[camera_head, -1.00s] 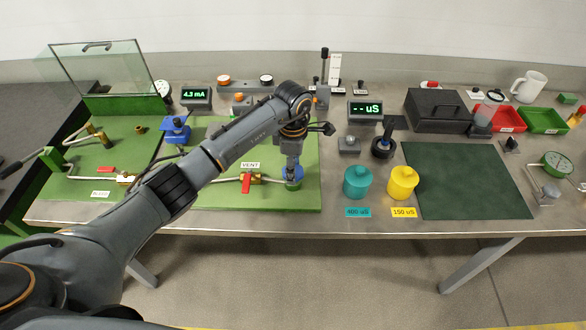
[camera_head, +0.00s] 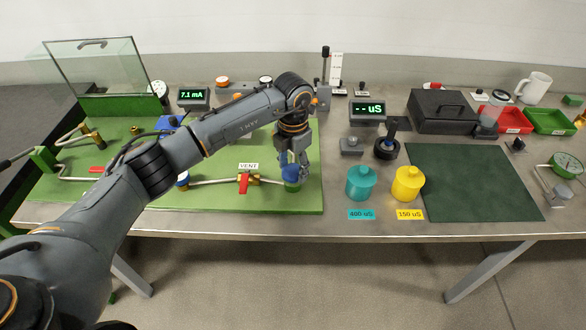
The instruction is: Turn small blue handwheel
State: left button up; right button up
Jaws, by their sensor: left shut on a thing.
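The small blue handwheel (camera_head: 292,172) sits on a green body at the right end of the pipe on the green panel (camera_head: 220,201). My left gripper (camera_head: 292,163) points down at it from above and is shut on it; its fingers hide part of the wheel. Another blue part (camera_head: 183,179) shows at the left end of the pipe, partly behind my arm. The red-handled valve (camera_head: 243,184) stands between them by the VENT label. My right gripper is out of view.
The mA display (camera_head: 193,98) reads 7.1. A teal jar (camera_head: 361,184) and a yellow jar (camera_head: 407,185) stand right of the panel. The dark green mat (camera_head: 470,182) is bare. A black case (camera_head: 441,112) stands behind it.

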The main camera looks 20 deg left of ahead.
pick_arm(q)
jog(key=n+b, duration=0.1)
jog(key=n, duration=0.3)
jog(key=shift+n, duration=0.3)
jog(key=n, duration=0.4)
jog(key=shift+n+b, duration=0.3)
jog(key=shift+b, duration=0.1)
jog(key=n, duration=0.4)
jog(key=shift+n, duration=2.1)
jog(key=o, duration=1.2)
jog(key=shift+c, duration=0.2)
